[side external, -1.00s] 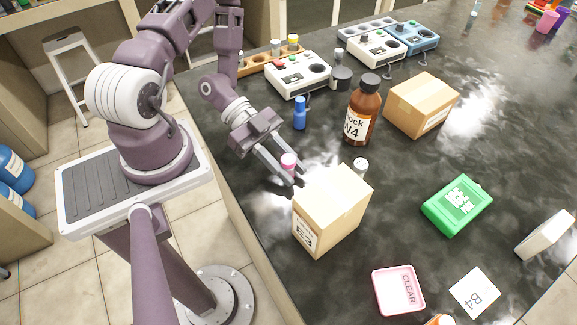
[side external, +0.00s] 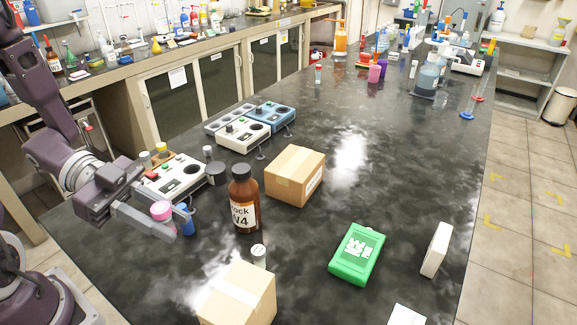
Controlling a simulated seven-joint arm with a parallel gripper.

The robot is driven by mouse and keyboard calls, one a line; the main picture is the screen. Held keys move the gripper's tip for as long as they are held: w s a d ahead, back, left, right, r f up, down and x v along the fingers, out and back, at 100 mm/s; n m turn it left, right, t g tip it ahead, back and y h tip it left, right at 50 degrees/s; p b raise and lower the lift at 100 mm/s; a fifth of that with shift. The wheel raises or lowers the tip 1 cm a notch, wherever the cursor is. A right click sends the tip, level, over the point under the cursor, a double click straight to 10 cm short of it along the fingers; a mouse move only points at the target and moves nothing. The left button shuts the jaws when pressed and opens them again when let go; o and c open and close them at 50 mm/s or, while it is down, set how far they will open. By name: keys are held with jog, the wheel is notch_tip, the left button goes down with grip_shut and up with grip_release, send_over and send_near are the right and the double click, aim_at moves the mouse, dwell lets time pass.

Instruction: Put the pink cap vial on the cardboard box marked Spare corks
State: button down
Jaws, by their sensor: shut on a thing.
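My gripper (side external: 170,222) is shut on the pink cap vial (side external: 161,210) at the left of the side external view. The pink cap shows above the fingers; the vial's body is mostly hidden by them. Two cardboard boxes stand on the dark bench. One cardboard box (side external: 296,176) is behind and right of the brown bottle, with a label on its right side that I cannot read. The other cardboard box (side external: 240,296) is at the front, cut off by the bottom edge, with no label visible. I cannot tell which is marked Spare corks. My gripper is left of both boxes.
A blue vial (side external: 186,222) is just behind the fingers. A brown bottle (side external: 243,202) and a white-capped vial (side external: 258,255) stand between gripper and boxes. A white device (side external: 180,178) is behind the gripper. A green case (side external: 356,254) lies right; bare bench surrounds it.

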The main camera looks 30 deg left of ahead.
notch_tip(320, 180, up, 7)
jog(key=shift+f, duration=0.1)
jog(key=w+a+f+n+t+y, duration=0.1)
jog(key=w+t, duration=0.1)
jog(key=w, duration=0.7)
jog(key=w+a+f+n+t, duration=0.1)
jog(key=w+a+n, duration=0.1)
jog(key=w, duration=0.6)
jog(key=r+n+t+y, duration=0.2)
jog(key=n+t+y, duration=0.1)
jog(key=n, duration=0.1)
send_over(289, 167)
jog(key=shift+m, duration=0.3)
notch_tip(289, 167, down, 15)
jog(key=shift+f, duration=0.1)
jog(key=shift+f, duration=0.1)
jog(key=c, duration=1.2)
grip_release()
